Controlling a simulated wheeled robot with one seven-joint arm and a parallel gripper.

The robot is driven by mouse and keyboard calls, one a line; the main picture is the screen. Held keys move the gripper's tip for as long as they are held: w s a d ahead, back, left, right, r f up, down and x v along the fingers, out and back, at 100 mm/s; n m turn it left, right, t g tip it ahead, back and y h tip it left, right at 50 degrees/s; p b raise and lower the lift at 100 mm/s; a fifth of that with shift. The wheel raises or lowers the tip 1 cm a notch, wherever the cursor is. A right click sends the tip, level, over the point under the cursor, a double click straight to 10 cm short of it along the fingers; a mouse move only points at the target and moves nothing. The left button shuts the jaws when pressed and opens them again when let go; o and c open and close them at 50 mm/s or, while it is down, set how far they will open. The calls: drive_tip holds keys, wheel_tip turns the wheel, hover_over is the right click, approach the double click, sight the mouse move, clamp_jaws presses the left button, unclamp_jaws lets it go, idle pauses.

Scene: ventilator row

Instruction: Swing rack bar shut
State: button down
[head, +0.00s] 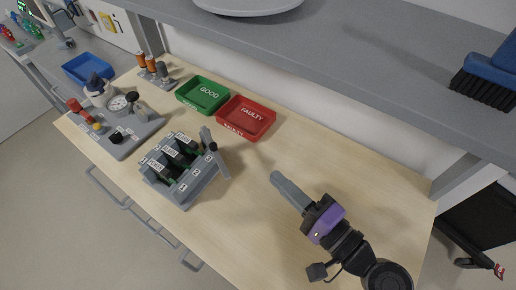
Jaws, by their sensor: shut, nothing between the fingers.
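The grey rack (190,193) stands on the bench left of centre, with several dark green cards with white labels upright in its slots. The rack bar (219,160) is a grey bar with a black knob, at the rack's right end. It stands at an angle out from that end, not across the cards. My gripper (275,177) is to the right of the rack and bar, with a clear gap between. Its grey fingers are together, pointing up and left towards the rack, with nothing held.
A green GOOD tray (190,103) and a red FAULTY tray (228,127) lie behind the rack. A gauge unit (118,136) stands to its left, near a blue bin (88,66). A grey shelf (350,60) overhangs the back. The bench (330,165) around my gripper is bare.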

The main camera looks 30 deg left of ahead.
sight(214, 148)
drive_tip(key=a+p, duration=0.1)
drive_tip(key=a, duration=1)
drive_tip(key=shift+s+a+p, duration=0.15)
drive_tip(key=shift+a+p, duration=0.05)
drive_tip(key=shift+p, duration=0.2)
drive_tip(key=shift+s+a+t, duration=0.1)
drive_tip(key=shift+s+t, duration=0.05)
drive_tip(key=shift+t, duration=0.15)
